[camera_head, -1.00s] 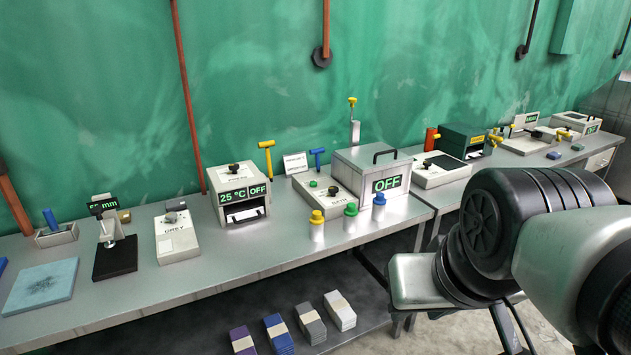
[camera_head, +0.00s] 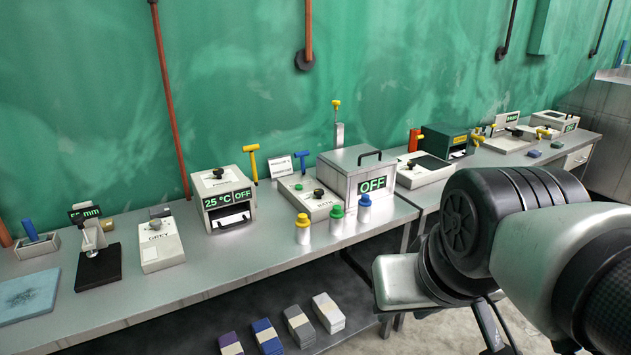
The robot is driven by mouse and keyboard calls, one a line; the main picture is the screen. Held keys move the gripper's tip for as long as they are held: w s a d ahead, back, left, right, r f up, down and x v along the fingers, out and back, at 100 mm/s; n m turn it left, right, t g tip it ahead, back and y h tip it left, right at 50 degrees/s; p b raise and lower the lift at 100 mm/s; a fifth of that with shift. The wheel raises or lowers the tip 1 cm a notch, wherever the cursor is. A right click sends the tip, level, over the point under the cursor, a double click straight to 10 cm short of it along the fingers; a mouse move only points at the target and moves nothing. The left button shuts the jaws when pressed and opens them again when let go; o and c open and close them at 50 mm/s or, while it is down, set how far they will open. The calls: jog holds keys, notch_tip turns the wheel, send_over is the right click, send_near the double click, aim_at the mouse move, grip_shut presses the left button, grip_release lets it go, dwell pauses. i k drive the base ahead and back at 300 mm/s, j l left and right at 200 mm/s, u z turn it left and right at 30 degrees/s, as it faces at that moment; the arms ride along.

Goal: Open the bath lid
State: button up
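The bath (camera_head: 333,182) looks to be the grey metal box with a green "OFF" display on its front, standing on the bench right of centre. Its lid (camera_head: 345,157) lies flat and closed on top, with a dark arched handle (camera_head: 370,154). My gripper's fingers do not show.
Yellow-, green- and blue-capped bottles (camera_head: 303,235) stand in front of the bath near the edge of the bench (camera_head: 270,252). A "25 °C OFF" unit (camera_head: 226,209) stands left. Folded cloth stacks (camera_head: 299,322) lie on the lower shelf.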

aim_at(360, 159)
jog(key=i+l+u, duration=0.1)
jog(key=i+l, duration=0.15)
jog(key=i+l+u, duration=0.1)
jog(key=i+l, duration=0.2)
jog(key=i+l+u, duration=0.15)
jog(key=i+l, duration=0.15)
jog(key=i+l+u, duration=0.1)
jog(key=i+l, duration=0.15)
jog(key=i+l+u, duration=0.1)
jog(key=i+l, duration=0.15)
jog(key=l, duration=0.2)
jog(key=i+l+u, duration=0.1)
jog(key=i+l, duration=0.15)
jog(key=l, duration=0.15)
jog(key=i+l+u, duration=0.1)
jog(key=i+l, duration=0.15)
jog(key=l, duration=0.15)
jog(key=i+l+u, duration=0.15)
jog(key=l, duration=0.25)
